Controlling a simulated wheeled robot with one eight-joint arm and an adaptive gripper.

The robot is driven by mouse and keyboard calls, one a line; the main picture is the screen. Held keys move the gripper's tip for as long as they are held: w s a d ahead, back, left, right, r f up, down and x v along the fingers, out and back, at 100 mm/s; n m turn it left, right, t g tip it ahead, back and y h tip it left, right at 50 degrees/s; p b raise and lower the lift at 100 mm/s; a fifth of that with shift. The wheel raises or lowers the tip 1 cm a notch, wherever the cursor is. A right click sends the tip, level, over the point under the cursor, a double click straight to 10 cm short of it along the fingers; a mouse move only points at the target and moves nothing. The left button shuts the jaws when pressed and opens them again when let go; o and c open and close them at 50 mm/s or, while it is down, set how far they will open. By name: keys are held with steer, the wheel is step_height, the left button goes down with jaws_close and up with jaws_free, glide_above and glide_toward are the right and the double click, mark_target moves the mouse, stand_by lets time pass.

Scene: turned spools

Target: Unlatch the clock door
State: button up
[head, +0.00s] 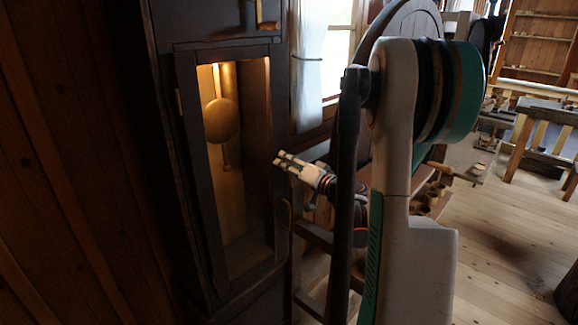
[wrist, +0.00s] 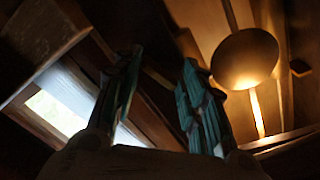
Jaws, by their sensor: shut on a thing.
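The clock door (head: 279,110) is a dark wooden frame around a tall lit opening. It looks closed in the head view. My gripper (head: 283,160) reaches in from the right, with its pale fingertips at the middle of the door's right edge. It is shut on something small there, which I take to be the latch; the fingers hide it. In the wrist view my gripper (wrist: 161,72) has its two dark green fingers slightly apart against the dark wood, and the held piece cannot be made out.
The pendulum bob (head: 221,120) hangs inside the case; it also shows in the wrist view (wrist: 245,59). A window (head: 338,62) and a large wooden wheel stand right of the clock. Open floor (head: 495,225) lies at right.

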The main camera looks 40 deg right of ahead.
steer(key=m, duration=0.5)
steer(key=shift+b, duration=0.35)
steer(key=shift+m, duration=2.1)
steer(key=shift+c, duration=0.4)
steer(key=o, duration=1.1)
steer(key=shift+c, duration=0.2)
steer(key=shift+o, duration=0.5)
steer(key=s, duration=1)
steer(key=shift+s, duration=0.15)
steer(key=shift+s+a, duration=0.15)
steer(key=shift+s, duration=0.8)
steer(key=shift+r, duration=0.1)
